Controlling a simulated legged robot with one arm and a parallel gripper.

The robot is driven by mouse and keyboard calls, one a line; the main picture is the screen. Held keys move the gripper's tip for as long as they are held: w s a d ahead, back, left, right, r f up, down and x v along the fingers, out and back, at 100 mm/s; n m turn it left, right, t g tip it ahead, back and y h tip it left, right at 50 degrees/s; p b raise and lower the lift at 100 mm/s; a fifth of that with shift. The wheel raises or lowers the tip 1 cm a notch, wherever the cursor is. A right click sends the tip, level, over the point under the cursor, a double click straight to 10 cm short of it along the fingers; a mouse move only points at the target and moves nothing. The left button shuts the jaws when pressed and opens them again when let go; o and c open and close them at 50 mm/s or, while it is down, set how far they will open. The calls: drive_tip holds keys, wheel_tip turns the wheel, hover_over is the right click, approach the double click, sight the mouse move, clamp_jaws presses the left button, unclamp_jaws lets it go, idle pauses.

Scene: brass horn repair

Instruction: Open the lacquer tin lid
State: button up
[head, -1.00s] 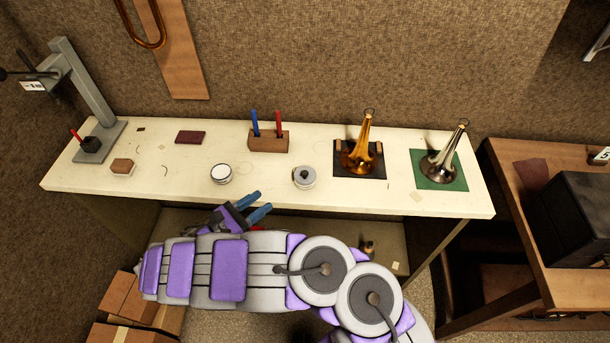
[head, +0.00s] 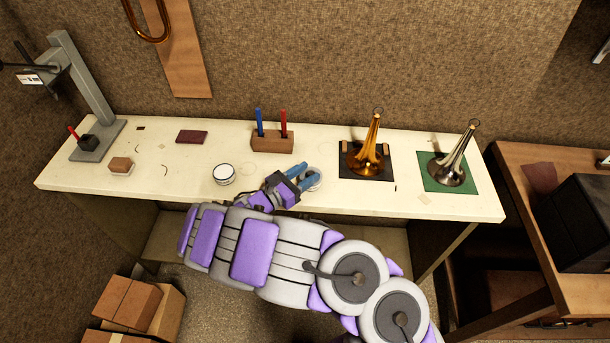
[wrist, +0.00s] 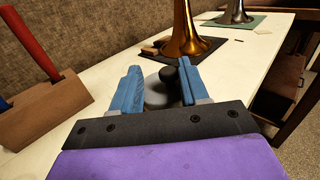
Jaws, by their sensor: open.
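A round grey tin with a dark knob on its lid (head: 315,180) stands on the bench in the head view, partly hidden by my gripper (head: 303,174). In the wrist view the grey lid (wrist: 156,94) and its dark knob (wrist: 168,76) show between the two blue fingers of my gripper (wrist: 159,68). The fingers are open, with the knob between them, nearer the right finger. I cannot tell whether either finger touches it. The lid looks seated on the tin. A second round tin with a white top (head: 223,174) stands to the left.
A wooden block with a blue and a red handle (head: 272,143) stands behind my gripper. A brass horn bell (head: 370,160) on a dark mat is to the right, and a silver one (head: 452,168) on a green mat farther right. The bench (head: 75,172) has small pieces at left.

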drive_tip(key=shift+w+d+r, duration=0.1)
drive_tip(key=shift+d+r, duration=0.1)
drive_tip(key=shift+d, duration=1.05)
drive_tip(key=shift+c, duration=0.2)
drive_tip(key=shift+a+f, duration=0.1)
drive_tip(key=shift+a, duration=0.7)
drive_tip(key=c, duration=0.6)
drive_tip(key=shift+d, duration=0.25)
clamp_jaws()
